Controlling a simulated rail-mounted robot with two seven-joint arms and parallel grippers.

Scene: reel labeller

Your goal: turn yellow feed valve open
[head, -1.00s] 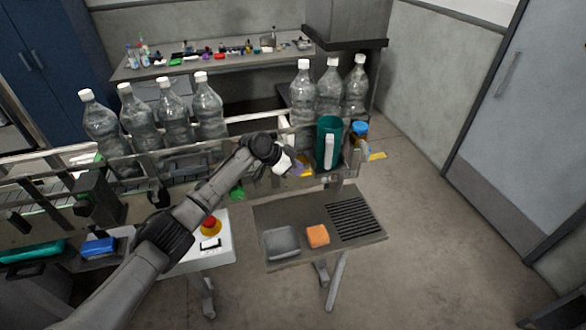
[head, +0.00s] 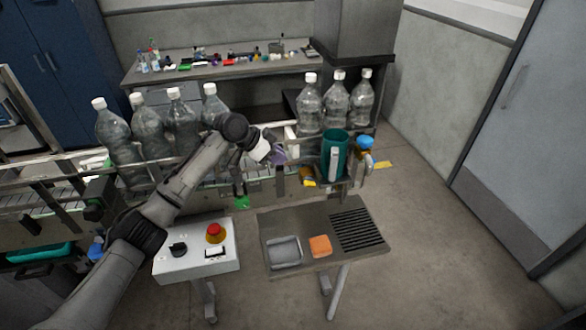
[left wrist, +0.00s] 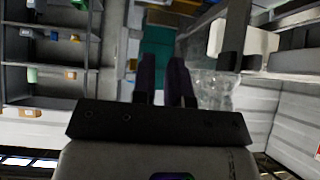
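A small yellow part (head: 307,176), which looks like the yellow feed valve, sits low on the conveyor's front side, left of and below the teal pitcher (head: 334,152). Its handle position is too small to tell. My left gripper (head: 279,153) is at the conveyor's front edge, above and left of the yellow part and apart from it. Its two dark purple fingers also show in the left wrist view (left wrist: 163,78), with a gap between them and nothing held. The pitcher's teal surface appears behind them. My right gripper is in neither view.
Clear bottles (head: 309,106) stand on the conveyor in two groups. A green part (head: 242,202) hangs below my left forearm. A white control box (head: 197,258) has a red button. A grey side table (head: 290,226) holds a tray and an orange sponge (head: 320,246). Floor at right is clear.

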